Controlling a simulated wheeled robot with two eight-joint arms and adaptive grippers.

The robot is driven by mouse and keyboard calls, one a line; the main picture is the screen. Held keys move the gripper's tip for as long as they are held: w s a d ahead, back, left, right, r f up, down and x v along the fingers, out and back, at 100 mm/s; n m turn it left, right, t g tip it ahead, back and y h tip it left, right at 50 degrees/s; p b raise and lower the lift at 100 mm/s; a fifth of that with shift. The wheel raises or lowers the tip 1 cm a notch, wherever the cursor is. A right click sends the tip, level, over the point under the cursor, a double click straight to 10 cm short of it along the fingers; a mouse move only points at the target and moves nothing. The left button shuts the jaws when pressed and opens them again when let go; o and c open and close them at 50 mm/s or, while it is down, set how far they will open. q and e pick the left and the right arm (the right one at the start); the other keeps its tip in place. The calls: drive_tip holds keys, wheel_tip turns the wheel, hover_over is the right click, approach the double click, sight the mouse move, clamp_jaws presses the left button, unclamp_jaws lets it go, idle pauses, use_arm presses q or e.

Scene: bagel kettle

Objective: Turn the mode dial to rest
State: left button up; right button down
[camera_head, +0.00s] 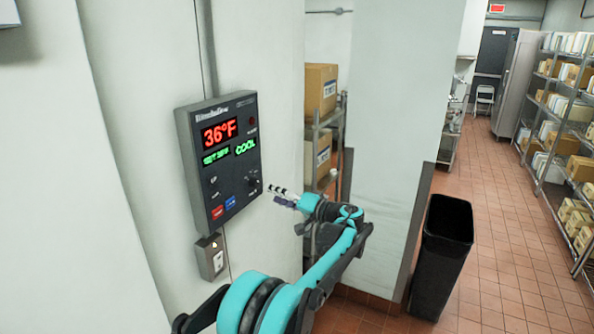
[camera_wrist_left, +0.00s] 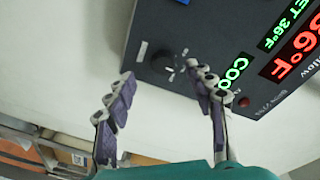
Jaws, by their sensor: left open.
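A dark control panel (camera_head: 217,186) is mounted on the pale wall, with a red 36°F readout and green text that includes COOL. The mode dial (camera_head: 253,180) is a small black knob at the panel's lower right. In the left wrist view the dial (camera_wrist_left: 164,62) sits on the panel face beyond the fingertips, between the two fingers in the picture. My left gripper (camera_head: 281,194) is just right of the panel; in the left wrist view its fingers (camera_wrist_left: 165,95) are spread and empty. I see no contact with the dial. My right gripper is not in view.
A small switch box (camera_head: 211,257) is on the wall below the panel. A wall column (camera_head: 390,130) and a black bin (camera_head: 441,255) stand to the right. Shelves with boxes (camera_head: 320,95) are behind my arm. The tiled aisle at right has free floor.

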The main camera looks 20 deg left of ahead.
sight(257, 185)
use_arm(q)
drive_tip(key=x, duration=0.4)
drive_tip(key=w+r+x, duration=0.1)
drive_tip(key=x, duration=0.2)
drive_tip(key=c, duration=1.2)
